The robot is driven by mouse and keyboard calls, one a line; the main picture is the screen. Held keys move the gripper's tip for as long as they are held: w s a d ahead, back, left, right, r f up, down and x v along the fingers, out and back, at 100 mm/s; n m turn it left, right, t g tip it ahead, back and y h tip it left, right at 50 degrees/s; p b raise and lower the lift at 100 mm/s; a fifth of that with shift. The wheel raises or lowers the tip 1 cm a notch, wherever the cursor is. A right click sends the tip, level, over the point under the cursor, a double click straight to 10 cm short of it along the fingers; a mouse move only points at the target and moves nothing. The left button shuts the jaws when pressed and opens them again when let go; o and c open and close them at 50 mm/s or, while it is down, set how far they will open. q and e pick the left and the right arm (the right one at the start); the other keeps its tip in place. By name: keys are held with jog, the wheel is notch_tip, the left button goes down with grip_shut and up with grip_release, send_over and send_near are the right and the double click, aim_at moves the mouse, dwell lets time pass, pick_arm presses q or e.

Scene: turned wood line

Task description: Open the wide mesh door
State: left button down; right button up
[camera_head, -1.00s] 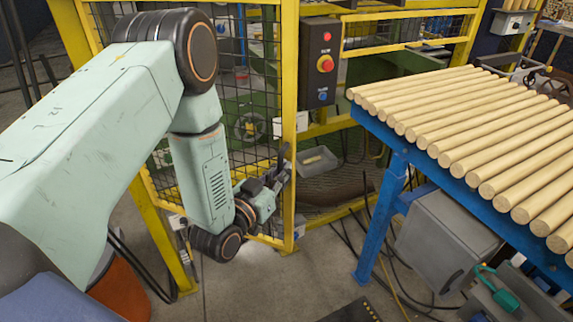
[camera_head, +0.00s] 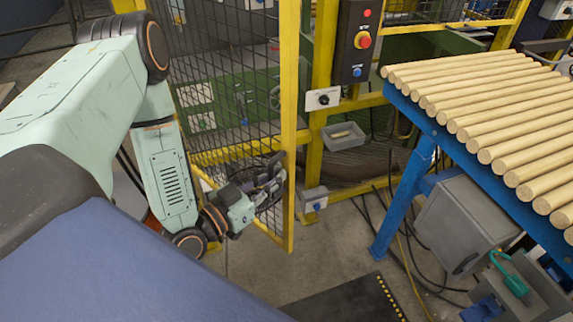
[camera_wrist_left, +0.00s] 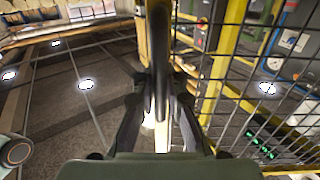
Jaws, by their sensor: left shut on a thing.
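The wide mesh door (camera_head: 289,110) has a yellow frame and dark wire mesh, and stands in the middle left of the head view. Its free edge is apart from the yellow post (camera_head: 322,90), with a gap between them. My left gripper (camera_head: 272,178) is at the low part of this free edge, shut on the dark door handle. In the left wrist view, the fingers (camera_wrist_left: 158,98) close around the upright dark handle bar (camera_wrist_left: 158,50). The fingers partly hide the handle. My right gripper is not in view.
A blue-legged table (camera_head: 400,205) with several wooden rods (camera_head: 480,110) stands at the right. A control box (camera_head: 355,40) with buttons is on the post. A grey cabinet (camera_head: 460,225) and cables are under the table. A dark mat (camera_head: 345,300) lies on open floor in front.

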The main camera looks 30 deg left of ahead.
pick_arm(q)
jog(key=s+a+m+h+p, duration=0.1)
jog(key=s+a, duration=0.4)
jog(key=s, duration=0.6)
jog(key=shift+s+g+h+p, duration=0.35)
jog(key=shift+g+h+p, duration=0.05)
jog(key=shift+f, duration=0.1)
jog(key=c, duration=1.7)
grip_release()
